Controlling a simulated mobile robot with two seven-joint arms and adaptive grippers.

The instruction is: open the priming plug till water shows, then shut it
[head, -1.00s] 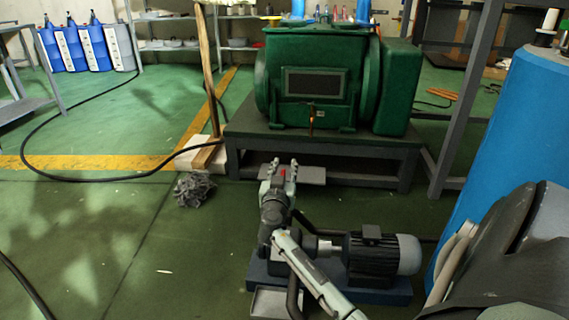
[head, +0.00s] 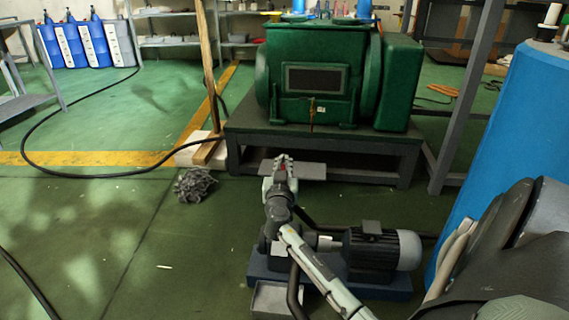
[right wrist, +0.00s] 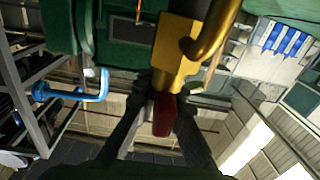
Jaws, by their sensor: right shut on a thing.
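My right gripper (head: 283,163) is in the middle of the head view, in front of the green machine's stand and above the small pump. In the right wrist view its two dark fingers (right wrist: 163,118) are on either side of a red handle (right wrist: 162,115) and shut on it. The handle joins a brass fitting (right wrist: 178,62) with a bent brass spout (right wrist: 208,35). I take this for the priming plug, but its seat is hidden. No water shows. My left gripper is not in view.
A small pump with a dark motor (head: 375,250) sits on a blue base below my right arm. The green machine (head: 318,75) stands behind on a grey stand (head: 240,160). A large blue drum (head: 500,150) is at right.

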